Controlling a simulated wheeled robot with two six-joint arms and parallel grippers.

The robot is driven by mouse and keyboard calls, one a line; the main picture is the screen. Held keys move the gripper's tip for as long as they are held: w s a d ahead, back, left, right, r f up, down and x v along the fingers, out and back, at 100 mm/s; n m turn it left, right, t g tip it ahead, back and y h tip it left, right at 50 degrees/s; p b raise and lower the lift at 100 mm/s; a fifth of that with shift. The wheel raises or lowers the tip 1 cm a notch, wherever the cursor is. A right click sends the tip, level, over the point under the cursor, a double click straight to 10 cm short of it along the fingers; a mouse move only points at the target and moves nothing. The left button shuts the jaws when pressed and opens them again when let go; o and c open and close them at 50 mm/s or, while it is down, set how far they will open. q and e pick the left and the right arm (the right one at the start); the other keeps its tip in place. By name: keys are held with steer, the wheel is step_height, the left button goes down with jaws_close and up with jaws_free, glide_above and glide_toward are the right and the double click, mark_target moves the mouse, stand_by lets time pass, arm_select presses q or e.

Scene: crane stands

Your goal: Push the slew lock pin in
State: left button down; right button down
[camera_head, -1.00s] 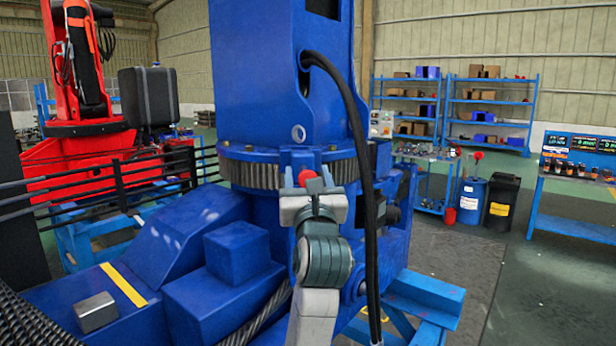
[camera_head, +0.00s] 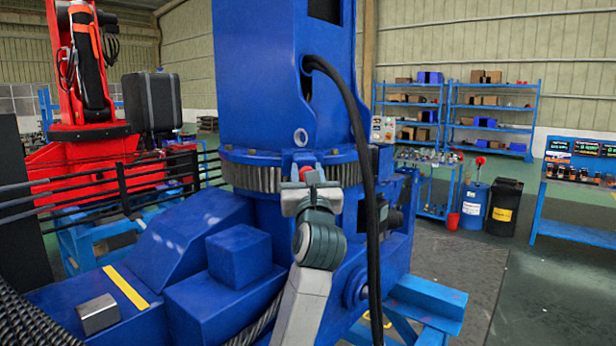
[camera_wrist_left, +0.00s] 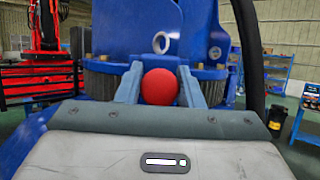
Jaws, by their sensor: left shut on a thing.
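The slew lock pin shows as a red ball knob (camera_head: 305,173) at the toothed slew ring (camera_head: 250,178) of the blue crane. It also shows in the left wrist view (camera_wrist_left: 160,87), in front of the ring's base. My left gripper (camera_head: 307,184) is shut on the red knob. In the left wrist view its two bluish fingers (camera_wrist_left: 161,85) stand on either side of the knob. The pin's shaft and its hole are hidden behind the knob and fingers, so its depth cannot be told. My right gripper is not in view.
A thick black hose (camera_head: 362,150) hangs down the crane column (camera_head: 270,75), just right of my left gripper. Blue boxes (camera_head: 238,255) of the crane base stand to its lower left. A blue trestle (camera_head: 428,300) is at the lower right.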

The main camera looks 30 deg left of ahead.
arm_select(q)
steer(key=c, duration=1.2)
jaws_free()
steer(key=shift+r, duration=0.1)
steer(key=shift+o, duration=0.8)
steer(key=shift+w+a, duration=0.1)
steer(key=shift+w+a+f, duration=0.15)
steer(key=shift+w+f, duration=0.05)
steer(key=b+v, duration=0.4)
steer(key=v, duration=0.6)
steer(key=shift+s+d+f+b, duration=0.2)
steer(key=shift+s+b, duration=0.1)
steer(key=shift+b, duration=0.1)
steer(key=shift+s, duration=0.1)
